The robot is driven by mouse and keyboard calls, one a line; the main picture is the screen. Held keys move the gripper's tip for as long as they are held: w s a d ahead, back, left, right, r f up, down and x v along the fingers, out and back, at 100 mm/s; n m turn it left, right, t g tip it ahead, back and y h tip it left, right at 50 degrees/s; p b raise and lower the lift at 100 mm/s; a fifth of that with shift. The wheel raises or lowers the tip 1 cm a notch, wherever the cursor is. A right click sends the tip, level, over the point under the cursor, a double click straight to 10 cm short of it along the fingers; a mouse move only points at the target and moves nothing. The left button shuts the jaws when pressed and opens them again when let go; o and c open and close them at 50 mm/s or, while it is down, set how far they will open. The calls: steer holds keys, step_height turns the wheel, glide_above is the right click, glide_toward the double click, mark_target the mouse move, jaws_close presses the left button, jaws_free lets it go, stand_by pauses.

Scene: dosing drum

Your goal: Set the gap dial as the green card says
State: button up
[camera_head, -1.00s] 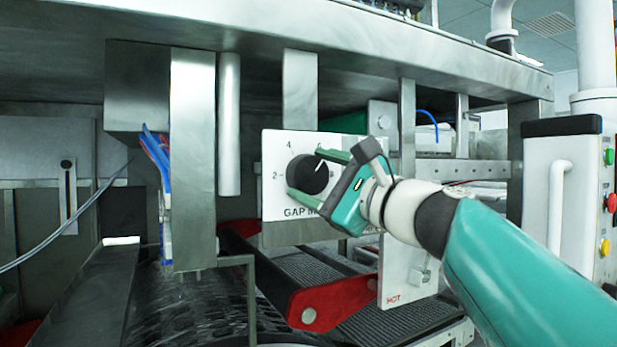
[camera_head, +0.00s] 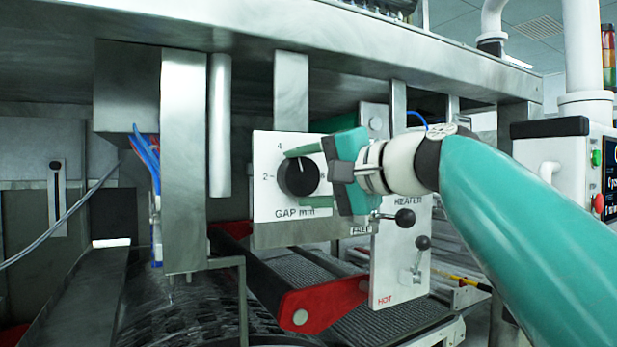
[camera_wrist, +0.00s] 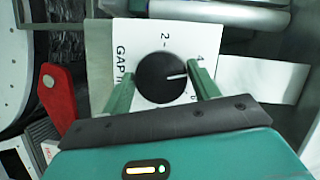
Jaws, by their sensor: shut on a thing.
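The gap dial (camera_head: 298,177) is a round black knob with a white pointer line on a white plate (camera_head: 262,200) marked "GAP mm". My gripper (camera_head: 303,178) comes from the right, with its green fingers above and below the knob. In the wrist view the fingers (camera_wrist: 160,90) are on both sides of the dial (camera_wrist: 162,78), shut on it. The pointer points about straight up on the plate, a little clockwise of the 4. The 2 and 4 are readable; the gripper covers the plate's right part. I see no green card.
A white plate marked "HEATER" and "HOT" (camera_head: 385,285) with black-knobbed levers (camera_head: 405,217) is below right of my gripper. A red bar (camera_head: 320,305) lies below the dial, by a dark ribbed belt (camera_head: 375,325). A metal post (camera_head: 185,150) stands left of it.

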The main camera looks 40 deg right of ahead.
steer(key=shift+n+g, duration=0.5)
steer(key=shift+n, duration=0.4)
steer(key=shift+h, duration=0.3)
steer(key=o, duration=1)
steer(key=shift+c, duration=0.2)
steer(key=shift+s, duration=0.1)
steer(key=s+r, duration=0.2)
steer(key=s, duration=1.1)
steer(key=shift+s+d+r, duration=0.15)
steer(key=shift+d+r, duration=0.15)
steer(key=shift+d, duration=0.1)
